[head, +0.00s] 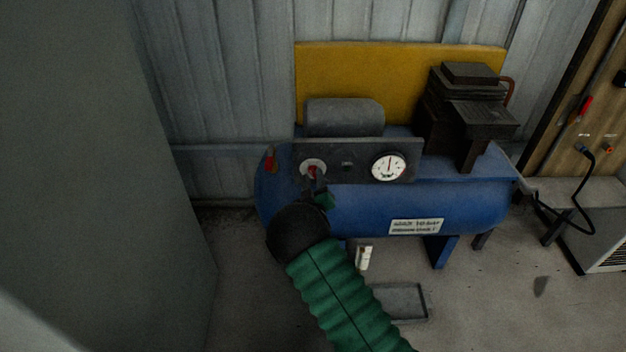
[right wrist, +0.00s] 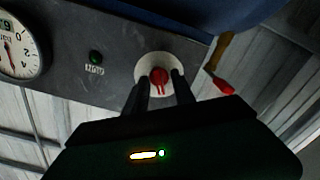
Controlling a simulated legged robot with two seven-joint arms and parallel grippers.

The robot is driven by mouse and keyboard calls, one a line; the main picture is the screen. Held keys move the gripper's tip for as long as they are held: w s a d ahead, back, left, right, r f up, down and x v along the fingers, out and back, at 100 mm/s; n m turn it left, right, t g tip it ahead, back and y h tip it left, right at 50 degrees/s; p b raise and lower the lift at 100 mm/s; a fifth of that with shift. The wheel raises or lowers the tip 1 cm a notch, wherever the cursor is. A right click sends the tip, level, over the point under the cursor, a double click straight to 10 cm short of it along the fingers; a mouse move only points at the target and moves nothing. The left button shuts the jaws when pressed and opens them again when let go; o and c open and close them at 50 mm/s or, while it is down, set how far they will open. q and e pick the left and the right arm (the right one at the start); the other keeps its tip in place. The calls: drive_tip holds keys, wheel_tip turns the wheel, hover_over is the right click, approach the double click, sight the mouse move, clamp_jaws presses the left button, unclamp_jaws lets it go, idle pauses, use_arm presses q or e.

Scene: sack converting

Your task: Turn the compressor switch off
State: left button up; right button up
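The compressor (head: 350,205) is a blue tank with a dark grey control panel (head: 347,147) on its front. The red switch (head: 313,170) sits on a pale round plate at the panel's left. In the right wrist view the red switch (right wrist: 159,78) is a knob with a red pointer. My right gripper (head: 315,186) is at the switch, coming from below. In the right wrist view its two fingers (right wrist: 162,84) are apart, one on each side of the knob; I cannot tell whether they touch it. My left gripper is not in view.
A white dial gauge (head: 388,167) is at the panel's right. A small green light (right wrist: 95,57) is between gauge and switch. A red-handled lever (head: 270,160) is just left of the panel. A tall grey surface (head: 90,150) fills the left side. A tray (head: 403,300) lies on the floor.

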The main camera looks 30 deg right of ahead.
drive_tip(key=shift+s, duration=0.1)
drive_tip(key=p+v, duration=0.3)
drive_tip(key=v, duration=1.3)
drive_tip(key=shift+s+a, duration=0.25)
drive_tip(key=shift+a, duration=0.05)
drive_tip(key=shift+f, duration=0.15)
